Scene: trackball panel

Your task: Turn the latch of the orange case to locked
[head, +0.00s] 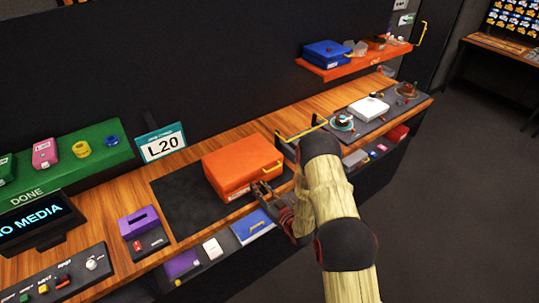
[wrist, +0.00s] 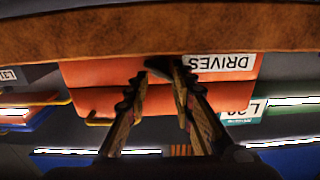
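The orange case (head: 240,166) lies shut on a dark mat at the front of the wooden counter. In the wrist view the case (wrist: 85,72) appears upside down, with a white DRIVES label (wrist: 218,63) on its front. My gripper (head: 262,188) is at the lower right of the case front. In the wrist view its two fingers (wrist: 160,72) are apart, pointing at the case front. A small dark part (wrist: 158,67), which looks like the latch, shows between the fingertips, left of the label. The fingers partly cover it; its turn and any contact are unclear.
An L20 sign (head: 162,143) and a purple slotted box (head: 138,222) are to the left. A blue item (head: 252,226) lies on the lower ledge below my gripper. An orange shelf (head: 350,66) hangs behind.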

